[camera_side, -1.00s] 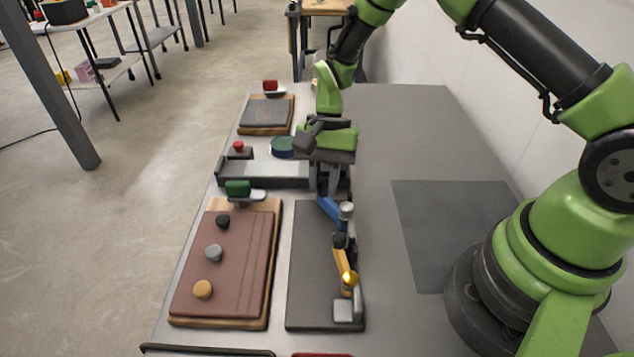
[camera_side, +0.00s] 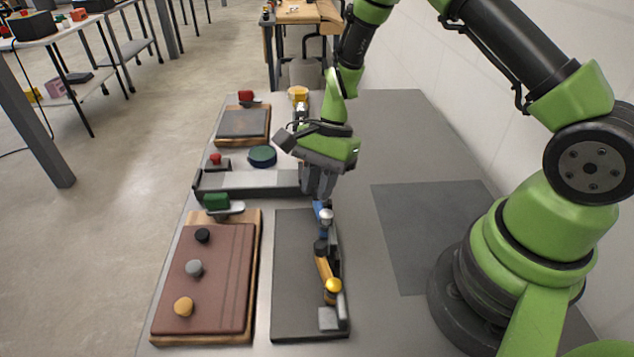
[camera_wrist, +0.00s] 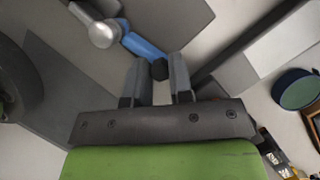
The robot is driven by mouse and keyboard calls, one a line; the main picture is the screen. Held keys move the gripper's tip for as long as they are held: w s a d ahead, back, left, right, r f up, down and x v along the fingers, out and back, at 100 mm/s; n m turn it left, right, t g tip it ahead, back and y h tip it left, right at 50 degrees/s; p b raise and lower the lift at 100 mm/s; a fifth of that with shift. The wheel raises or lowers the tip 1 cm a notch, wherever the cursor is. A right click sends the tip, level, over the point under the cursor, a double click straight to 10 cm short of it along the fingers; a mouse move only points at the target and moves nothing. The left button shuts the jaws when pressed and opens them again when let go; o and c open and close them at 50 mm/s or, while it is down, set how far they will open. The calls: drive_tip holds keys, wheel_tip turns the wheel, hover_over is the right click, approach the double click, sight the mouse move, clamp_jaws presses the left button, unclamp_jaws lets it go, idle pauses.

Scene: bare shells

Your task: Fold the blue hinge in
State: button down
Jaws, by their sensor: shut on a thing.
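The blue hinge link (camera_side: 320,208) stands at the far end of a jointed piece on the dark grey board (camera_side: 295,285). It also shows in the wrist view (camera_wrist: 142,46), running from a silver round joint (camera_wrist: 103,33) to my fingers. In the side view the silver joint (camera_side: 326,217) is at its near end, followed by an orange link (camera_side: 323,266) with a gold knob. My gripper (camera_side: 318,190) is shut on the blue hinge's far end. In the wrist view my fingers (camera_wrist: 158,72) have a dark knob between them.
A maroon board (camera_side: 215,280) with several round knobs lies to the left. A grey tray (camera_side: 250,183) sits behind, with a green block (camera_side: 216,202) near its front. A blue-green round lid (camera_side: 262,156) stands farther back. The tabletop to the right is clear.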

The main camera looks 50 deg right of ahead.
drive_tip(key=shift+d+f, duration=0.1)
drive_tip(key=c, duration=1)
unclamp_jaws()
drive_tip(key=v, duration=1)
